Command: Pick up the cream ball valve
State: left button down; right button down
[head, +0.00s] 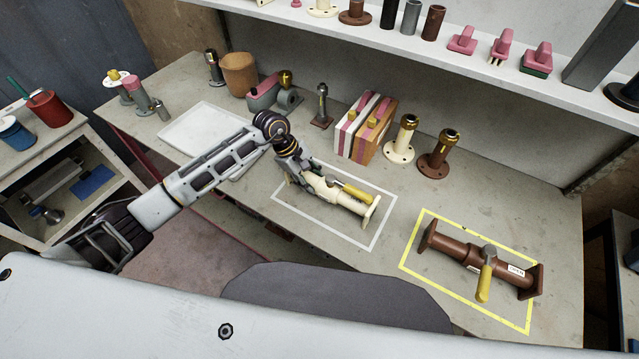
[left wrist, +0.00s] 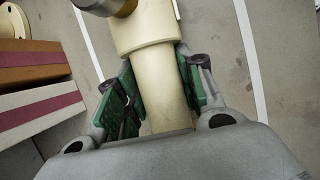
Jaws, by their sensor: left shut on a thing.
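The cream ball valve (head: 343,197) with a yellow handle lies inside the white outlined rectangle on the table. It also shows in the left wrist view (left wrist: 150,35), where its pipe runs between the fingers. My left gripper (head: 308,180) is shut on the valve's pipe, left of the handle; its green finger pads (left wrist: 160,90) sit on both sides of the pipe. In the head view the gripper hides part of the valve's left end. I cannot tell whether the valve touches the table. My right gripper is not in view.
A brown valve (head: 462,253) lies in a yellow outlined rectangle to the right. Striped blocks (head: 365,128) and flanged pipes (head: 403,140) stand behind the cream valve. A white tray (head: 190,135) lies at the left. A shelf (head: 440,60) overhangs the back.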

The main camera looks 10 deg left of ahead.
pick_arm(q)
jog(key=shift+r, duration=0.15)
notch_tip(320, 180, up, 8)
jog(key=shift+w+f+b, duration=0.1)
jog(key=shift+f+b, duration=0.1)
jog(key=shift+b, duration=0.55)
jog(key=shift+r, duration=1.05)
